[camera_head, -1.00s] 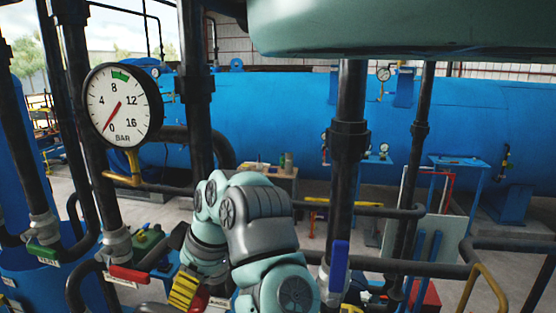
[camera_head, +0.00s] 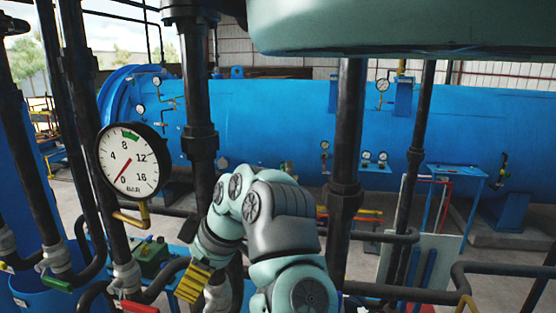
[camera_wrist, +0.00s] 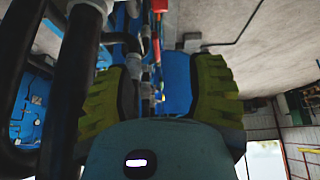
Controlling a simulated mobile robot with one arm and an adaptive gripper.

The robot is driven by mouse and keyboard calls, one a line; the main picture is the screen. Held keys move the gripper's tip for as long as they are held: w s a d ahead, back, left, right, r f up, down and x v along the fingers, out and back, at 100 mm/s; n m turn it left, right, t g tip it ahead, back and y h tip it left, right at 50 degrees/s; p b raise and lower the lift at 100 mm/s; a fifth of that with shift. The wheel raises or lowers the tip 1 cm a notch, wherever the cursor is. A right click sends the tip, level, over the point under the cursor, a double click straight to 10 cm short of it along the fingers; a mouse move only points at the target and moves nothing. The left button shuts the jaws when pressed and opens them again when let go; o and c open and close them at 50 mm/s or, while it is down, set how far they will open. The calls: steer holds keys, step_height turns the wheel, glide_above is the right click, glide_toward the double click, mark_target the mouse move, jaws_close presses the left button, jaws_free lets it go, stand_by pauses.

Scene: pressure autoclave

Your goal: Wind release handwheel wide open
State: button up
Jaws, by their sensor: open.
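I cannot make out the release handwheel for certain in either view. In the head view my gripper shows partly, with one yellow ribbed finger (camera_head: 195,282) at the bottom, in front of the dark pipes. In the wrist view my gripper (camera_wrist: 158,95) is open, its two yellow-green fingers wide apart with nothing held. Beyond the fingers are blurred pipes and small red parts (camera_wrist: 155,5), too unclear to name. A round pressure gauge (camera_head: 134,163) stands left of my arm, its red needle near 0.
A red lever handle (camera_head: 138,307) and a green one (camera_head: 57,284) sit on pipes at lower left. Dark vertical pipes (camera_head: 347,150) stand on both sides of my arm.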

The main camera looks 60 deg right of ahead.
steer(key=w+a+r+n+t+y, duration=0.2)
steer(key=w+a+r+t+y, duration=0.1)
steer(key=w, duration=0.6)
steer(key=w+a+r+n+t+y, duration=0.2)
steer(key=w+a+r+t, duration=0.3)
steer(key=w+r, duration=0.3)
steer(key=shift+w+a+n+y+b, duration=0.3)
steer(key=shift+w+a+y, duration=0.2)
steer(key=shift+a, duration=0.15)
